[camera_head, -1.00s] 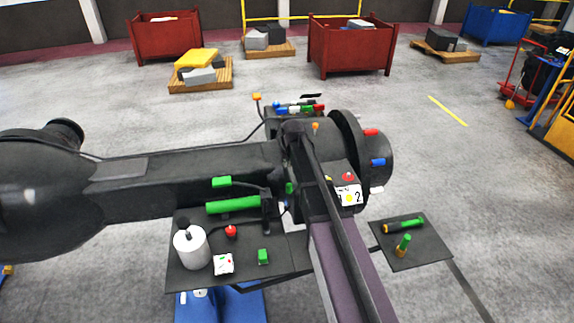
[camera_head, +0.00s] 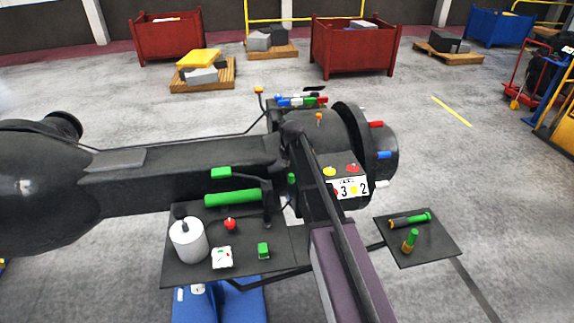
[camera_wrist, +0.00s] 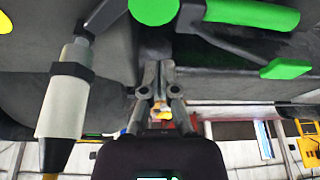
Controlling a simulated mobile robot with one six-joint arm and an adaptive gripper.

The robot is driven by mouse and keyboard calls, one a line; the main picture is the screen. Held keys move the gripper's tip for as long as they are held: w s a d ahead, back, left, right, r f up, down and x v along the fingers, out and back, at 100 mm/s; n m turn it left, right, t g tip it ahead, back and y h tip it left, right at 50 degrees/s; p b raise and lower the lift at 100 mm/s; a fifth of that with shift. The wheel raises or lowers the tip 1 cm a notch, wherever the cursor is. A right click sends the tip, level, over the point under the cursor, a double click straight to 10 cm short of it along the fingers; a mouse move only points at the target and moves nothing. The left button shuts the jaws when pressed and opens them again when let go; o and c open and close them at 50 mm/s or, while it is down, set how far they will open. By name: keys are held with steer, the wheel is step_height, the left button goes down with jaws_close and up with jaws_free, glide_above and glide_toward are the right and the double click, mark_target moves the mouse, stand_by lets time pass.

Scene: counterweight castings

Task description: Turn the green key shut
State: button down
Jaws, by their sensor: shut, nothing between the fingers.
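A round green piece (camera_wrist: 153,10), which may be the green key, shows at the top edge of the wrist view, cut off by the frame. My gripper (camera_wrist: 159,68) is below it in that view, fingers together and empty, pointing toward it. Whether they touch I cannot tell. A small green piece (camera_head: 291,178) beside the dark arm in the head view may be the same thing. I cannot make out its turn position. My fingertips cannot be made out in the head view.
A green bar handle (camera_wrist: 250,12) and green block (camera_wrist: 286,68) lie right of the fingers. A white cylinder (camera_wrist: 62,105) is close on the left. In the head view, a tray (camera_head: 440,255) holds green-handled tools. Red bins (camera_head: 352,50) stand far back on open floor.

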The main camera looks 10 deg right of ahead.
steer(key=shift+s+d+f, duration=0.1)
steer(key=shift+s+d, duration=0.05)
steer(key=shift+s, duration=0.85)
steer(key=shift+s+d+f, duration=0.1)
steer(key=shift+s+d, duration=0.05)
steer(key=shift+s, duration=0.8)
